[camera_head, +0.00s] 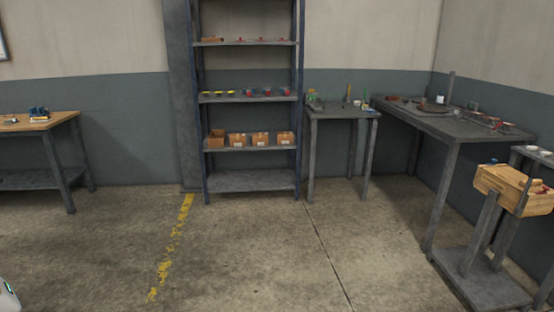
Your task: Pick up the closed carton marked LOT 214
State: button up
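A row of small brown cartons stands on a lower shelf of the tall rack, far off across the floor. Three of them look closed and bear pale labels: a left one (237,140), a middle one (260,140) and a right one (285,139). The labels are too small to read, so I cannot tell which is LOT 214. A darker box (217,141) at the left end of the row seems open at the top. My gripper is not in view.
The rack (250,181) has blue posts and small items on its upper shelves. A wooden table (62,118) is left. Open floor (245,250) lies before the rack.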

aim_at(258, 138)
jog(key=i, duration=2.55)
jog(key=i+u, duration=0.1)
jog(key=i, duration=0.45)
jog(key=i+l+u, duration=0.1)
jog(key=i, duration=0.45)
